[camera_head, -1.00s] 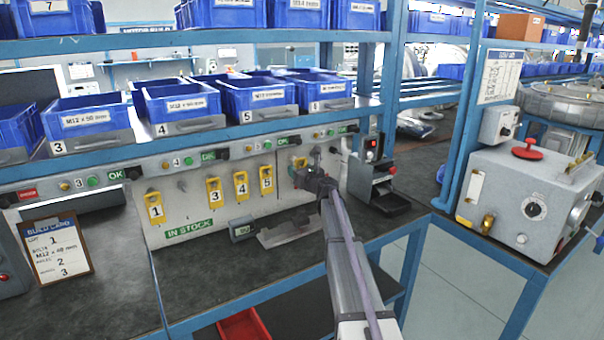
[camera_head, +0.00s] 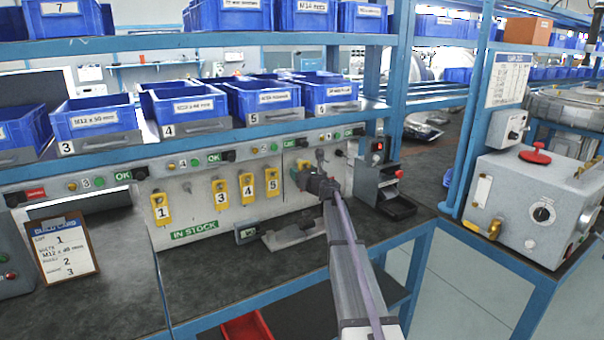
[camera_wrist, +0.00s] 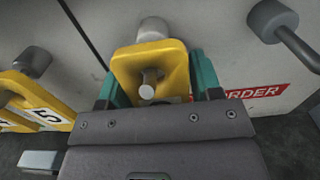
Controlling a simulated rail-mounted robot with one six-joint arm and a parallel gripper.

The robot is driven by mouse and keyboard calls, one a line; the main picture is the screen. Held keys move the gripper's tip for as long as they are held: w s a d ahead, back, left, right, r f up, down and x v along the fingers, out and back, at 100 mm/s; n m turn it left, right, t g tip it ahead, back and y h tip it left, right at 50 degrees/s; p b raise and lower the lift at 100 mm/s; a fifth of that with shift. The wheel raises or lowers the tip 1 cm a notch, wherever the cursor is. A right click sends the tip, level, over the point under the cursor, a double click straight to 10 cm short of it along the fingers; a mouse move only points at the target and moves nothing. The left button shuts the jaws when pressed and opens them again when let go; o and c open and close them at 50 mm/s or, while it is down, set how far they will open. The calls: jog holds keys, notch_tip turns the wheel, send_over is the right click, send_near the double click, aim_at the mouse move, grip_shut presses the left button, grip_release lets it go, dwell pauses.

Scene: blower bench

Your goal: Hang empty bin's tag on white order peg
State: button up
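Several yellow numbered tags hang on the light IN STOCK panel under the blue bins, among them tags 1 (camera_head: 161,209), 3 (camera_head: 220,192), 4 (camera_head: 247,188) and 5 (camera_head: 272,181). My gripper (camera_head: 303,178) is at the panel, right of tag 5. In the wrist view its teal fingers (camera_wrist: 158,88) flank a yellow tag (camera_wrist: 150,62) closely on both sides and seem shut on it. That tag lies just below a grey peg (camera_wrist: 152,29); its number is hidden. Another grey peg (camera_wrist: 272,20) stands to the right, near a red ORDER label (camera_wrist: 255,92), with no tag visible on it.
Blue bins, including bin 5 (camera_head: 264,99) and bin 6 (camera_head: 328,92), stand on the shelf above; their contents are hard to see. A build card (camera_head: 62,250) leans at the left. A dark grey box unit (camera_head: 378,183) stands right of my gripper. The front bench top (camera_head: 235,270) is mostly clear.

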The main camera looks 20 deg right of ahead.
jog(key=o, duration=0.3)
